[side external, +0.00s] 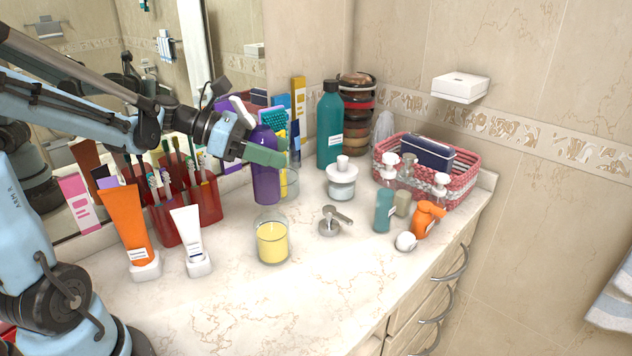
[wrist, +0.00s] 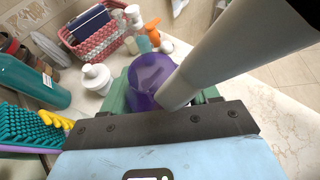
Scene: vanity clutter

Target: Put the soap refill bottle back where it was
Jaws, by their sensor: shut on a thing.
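My gripper (side external: 265,156) is shut on a purple bottle (side external: 265,184), which I take to be the soap refill bottle. Its green finger pads lie across the bottle's upper part. The bottle looks nearly upright over the counter; I cannot tell whether its base touches the surface. A pale tube-like part (side external: 241,110) rises from its top and leans up to the left. In the wrist view, the purple bottle (wrist: 150,72) sits between the green pads, and the pale tube (wrist: 235,45) crosses toward the upper right, hiding part of the scene.
A yellow candle (side external: 272,243) stands in front of the bottle and a glass (side external: 290,183) close behind it. A teal bottle (side external: 329,130) and white-lidded jar (side external: 342,182) are to the right. Red holders (side external: 206,202) stand left. The front counter (side external: 300,310) is clear.

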